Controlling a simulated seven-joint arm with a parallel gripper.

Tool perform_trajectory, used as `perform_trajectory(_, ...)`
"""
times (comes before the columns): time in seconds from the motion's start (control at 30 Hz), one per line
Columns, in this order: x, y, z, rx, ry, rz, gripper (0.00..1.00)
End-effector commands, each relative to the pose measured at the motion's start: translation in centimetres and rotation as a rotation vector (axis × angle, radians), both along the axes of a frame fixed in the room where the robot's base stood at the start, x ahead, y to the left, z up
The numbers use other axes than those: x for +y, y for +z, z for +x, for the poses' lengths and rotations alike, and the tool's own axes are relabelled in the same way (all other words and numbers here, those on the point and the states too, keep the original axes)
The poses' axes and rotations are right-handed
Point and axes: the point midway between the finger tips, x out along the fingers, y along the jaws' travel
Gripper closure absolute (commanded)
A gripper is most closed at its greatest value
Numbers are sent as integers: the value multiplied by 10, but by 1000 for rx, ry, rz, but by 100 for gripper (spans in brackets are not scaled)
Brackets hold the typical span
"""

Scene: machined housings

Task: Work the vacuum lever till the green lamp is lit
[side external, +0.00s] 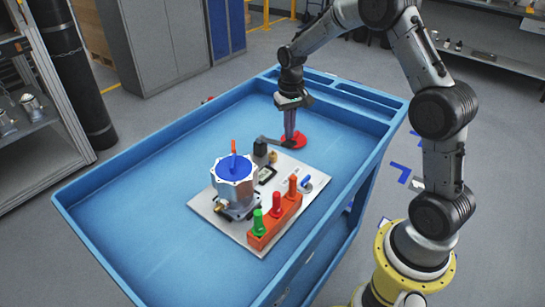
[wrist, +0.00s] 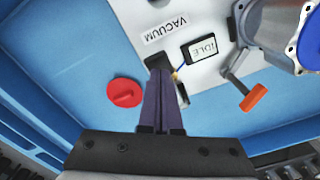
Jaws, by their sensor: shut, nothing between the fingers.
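My gripper (side external: 290,136) is shut, its purple fingers pointing down at the far edge of the light base plate. In the wrist view its fingertips (wrist: 160,76) are at a dark block (wrist: 158,62) beside the VACUUM label; I cannot tell whether they touch. In the side view a dark lever arm (side external: 273,141) runs from an upright grey-black block (side external: 260,153) towards the fingertips. A small display (wrist: 201,50) reads IDLE. I cannot make out a lit green lamp. The fingers partly hide the lever.
A housing with a blue top (side external: 234,168) and orange handle (side external: 233,147) stands on the plate (side external: 222,220). An orange rack (side external: 270,231) holds green, red and orange pegs. A red disc (wrist: 124,92) lies on the blue cart (side external: 130,215) beside the gripper. The cart's left side is clear.

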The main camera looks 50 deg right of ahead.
Motion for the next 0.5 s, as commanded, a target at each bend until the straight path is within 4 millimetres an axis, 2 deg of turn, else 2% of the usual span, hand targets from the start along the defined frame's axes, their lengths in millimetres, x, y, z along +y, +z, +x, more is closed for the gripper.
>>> perform_trajectory(0.5,0,-16,0,2,0,1,100)
